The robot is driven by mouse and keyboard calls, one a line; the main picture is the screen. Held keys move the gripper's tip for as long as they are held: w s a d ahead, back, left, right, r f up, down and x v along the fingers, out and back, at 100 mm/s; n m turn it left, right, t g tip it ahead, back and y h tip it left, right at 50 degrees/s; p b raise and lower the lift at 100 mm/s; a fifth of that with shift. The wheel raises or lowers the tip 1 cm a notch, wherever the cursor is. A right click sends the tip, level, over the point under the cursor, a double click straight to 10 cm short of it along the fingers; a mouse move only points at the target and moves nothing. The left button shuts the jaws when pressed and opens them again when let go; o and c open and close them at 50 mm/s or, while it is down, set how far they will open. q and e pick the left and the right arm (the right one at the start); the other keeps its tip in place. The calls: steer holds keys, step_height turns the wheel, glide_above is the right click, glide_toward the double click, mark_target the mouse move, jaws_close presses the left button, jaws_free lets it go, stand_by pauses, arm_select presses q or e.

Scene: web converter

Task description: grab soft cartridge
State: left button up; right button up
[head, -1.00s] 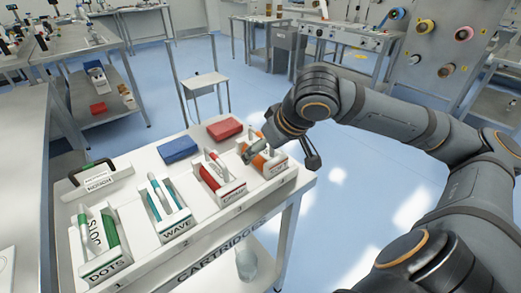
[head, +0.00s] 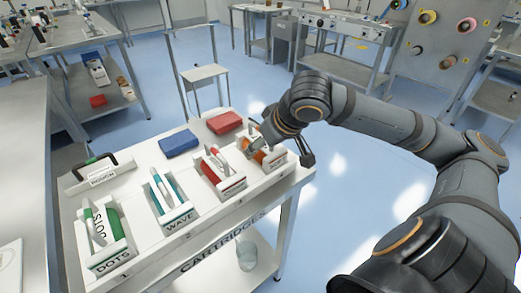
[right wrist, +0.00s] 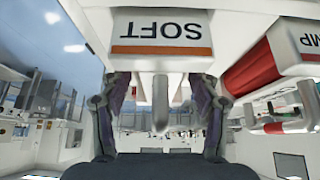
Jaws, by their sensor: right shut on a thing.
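The soft cartridge, a white holder with a SOFT label and an orange stripe (right wrist: 161,35), fills the top of the right wrist view, its lettering upside down. In the head view its orange part (head: 275,160) shows at the right end of the cartridge row, partly hidden by my gripper. My right gripper (right wrist: 160,88) has one finger on each side of the cartridge and is shut on it; pale upright parts show between the fingers. The exact contact is hidden. In the head view the right gripper (head: 262,142) is over the cartridge. My left gripper is out of view.
The cartridge table (head: 205,205) also holds a red-and-white cartridge (head: 222,175) close on the left, a WAVE cartridge (head: 170,210) and a DOTS cartridge (head: 108,245). Blue (head: 179,143) and red (head: 224,123) boxes lie behind. Floor is open to the right.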

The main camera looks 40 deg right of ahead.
step_height(320, 180, up, 10)
steer(key=p, duration=0.8)
